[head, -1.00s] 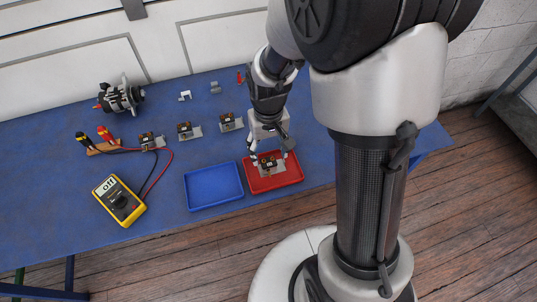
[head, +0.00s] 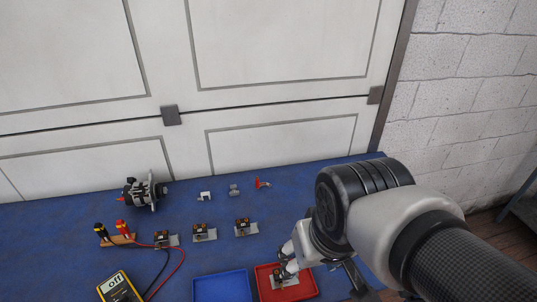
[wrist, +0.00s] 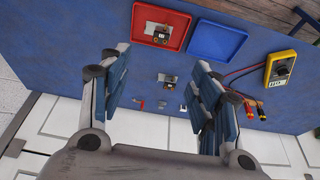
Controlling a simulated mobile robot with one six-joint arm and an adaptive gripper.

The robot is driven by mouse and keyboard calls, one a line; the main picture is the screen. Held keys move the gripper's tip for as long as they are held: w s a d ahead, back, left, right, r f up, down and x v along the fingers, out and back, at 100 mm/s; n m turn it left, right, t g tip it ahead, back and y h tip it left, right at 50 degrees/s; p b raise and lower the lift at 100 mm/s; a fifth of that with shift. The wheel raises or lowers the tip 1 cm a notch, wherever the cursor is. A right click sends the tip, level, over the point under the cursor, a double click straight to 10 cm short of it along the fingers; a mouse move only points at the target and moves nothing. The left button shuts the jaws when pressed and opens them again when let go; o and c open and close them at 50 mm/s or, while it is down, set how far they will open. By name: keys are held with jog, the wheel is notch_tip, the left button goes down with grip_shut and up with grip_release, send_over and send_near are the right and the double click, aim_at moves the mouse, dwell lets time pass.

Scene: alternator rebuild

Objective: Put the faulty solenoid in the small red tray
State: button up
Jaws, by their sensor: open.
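The solenoid (head: 285,280), dark and coppery on a grey metal plate, lies in the small red tray (head: 312,284). The wrist view also shows this solenoid (wrist: 161,36), resting inside the red tray (wrist: 178,22) and clear of its walls. My gripper (wrist: 160,60) is open, with nothing between its fingers, and is raised above the table, apart from the tray. In the head view my arm hides most of the gripper and covers part of the tray.
A blue tray (head: 222,288) stands left of the red one. Several similar solenoids (head: 204,233) sit in a row behind. A yellow multimeter (head: 118,288), probes (head: 122,230), an alternator (head: 145,190) and small parts (head: 234,190) are on the blue table. The right table end is clear.

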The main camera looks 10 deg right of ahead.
jog(key=shift+t, duration=0.5)
jog(key=s, duration=0.2)
jog(key=s+r, duration=0.1)
jog(key=s, duration=0.1)
jog(key=shift+d+r, duration=0.1)
jog(key=shift+r, duration=0.05)
dwell(0.7)
